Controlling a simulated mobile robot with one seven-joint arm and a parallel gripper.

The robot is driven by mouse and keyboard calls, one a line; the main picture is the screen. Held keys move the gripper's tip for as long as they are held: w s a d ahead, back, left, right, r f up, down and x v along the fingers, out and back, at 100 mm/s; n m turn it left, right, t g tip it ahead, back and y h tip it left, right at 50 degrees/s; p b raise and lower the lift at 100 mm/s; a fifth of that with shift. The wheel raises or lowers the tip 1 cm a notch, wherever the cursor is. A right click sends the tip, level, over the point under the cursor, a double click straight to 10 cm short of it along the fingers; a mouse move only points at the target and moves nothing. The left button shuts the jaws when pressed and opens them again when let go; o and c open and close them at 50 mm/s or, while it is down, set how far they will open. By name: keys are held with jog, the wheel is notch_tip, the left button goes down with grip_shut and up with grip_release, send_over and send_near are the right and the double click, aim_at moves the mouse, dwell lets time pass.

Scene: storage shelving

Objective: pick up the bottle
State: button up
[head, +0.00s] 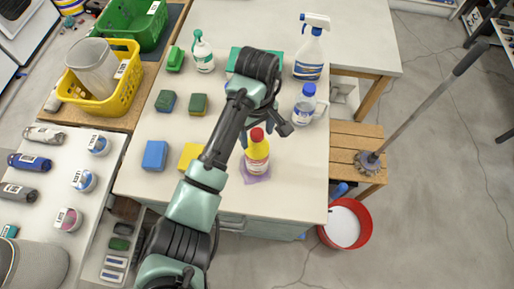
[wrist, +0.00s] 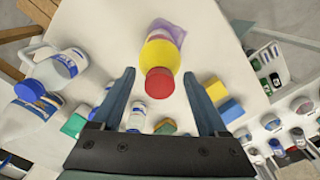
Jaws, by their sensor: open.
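A yellow bottle with a red cap (head: 257,155) stands upright on the white table, on a small purple cloth (head: 256,177). In the wrist view the bottle (wrist: 162,54) shows from above, cap toward the camera, with the cap between the lines of my two fingers. My gripper (wrist: 158,76) is open and empty, with one blue-grey finger on each side. In the head view my gripper (head: 259,129) is beside and above the cap, and my arm partly hides its fingers. I cannot tell the exact gap to the bottle.
A white jug with a blue cap (head: 305,104) and a spray bottle (head: 310,50) stand to the right and behind. Sponges, including a blue one (head: 155,155), lie left of my arm. The table's front is clear.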

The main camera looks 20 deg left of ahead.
grip_shut()
jog(key=shift+r, duration=0.1)
dwell(1.2)
